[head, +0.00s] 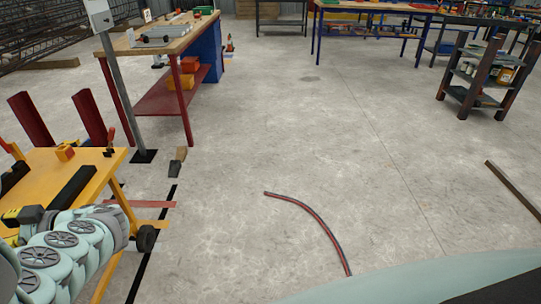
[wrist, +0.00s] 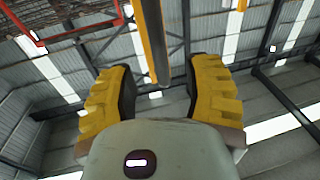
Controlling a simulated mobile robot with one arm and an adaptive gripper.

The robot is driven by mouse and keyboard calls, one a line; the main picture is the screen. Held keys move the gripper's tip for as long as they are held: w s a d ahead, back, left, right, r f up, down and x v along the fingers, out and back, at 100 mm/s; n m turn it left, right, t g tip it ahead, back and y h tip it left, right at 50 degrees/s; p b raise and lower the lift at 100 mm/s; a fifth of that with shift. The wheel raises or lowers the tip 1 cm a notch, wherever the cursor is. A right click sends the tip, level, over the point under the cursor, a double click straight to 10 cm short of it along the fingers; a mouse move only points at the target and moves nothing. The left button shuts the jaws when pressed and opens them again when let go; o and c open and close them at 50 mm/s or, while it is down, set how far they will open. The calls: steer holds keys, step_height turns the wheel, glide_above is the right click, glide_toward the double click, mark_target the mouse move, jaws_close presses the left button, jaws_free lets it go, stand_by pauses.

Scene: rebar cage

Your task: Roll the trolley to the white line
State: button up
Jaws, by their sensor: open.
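A yellow trolley-like frame (head: 60,168) stands at the left edge of the head view, with black strips on its top and a dark wheel (head: 146,238) low on its right side. My pale arm covers its near part, so its handle and other wheels cannot be made out. My gripper (wrist: 160,68) is open and empty in the wrist view. Its yellow ridged fingers point up toward the roof. No white line can be made out on the floor. A black line runs along the floor beside the trolley.
A wooden-topped bench (head: 160,34) with red legs stands beyond the trolley, with a grey post (head: 119,90) close by. A red-and-dark hose (head: 310,217) lies on the open floor ahead. A dark shelf rack (head: 478,75) stands at the right.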

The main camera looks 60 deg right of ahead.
steer(key=v, duration=0.5)
steer(key=shift+s+d, duration=0.15)
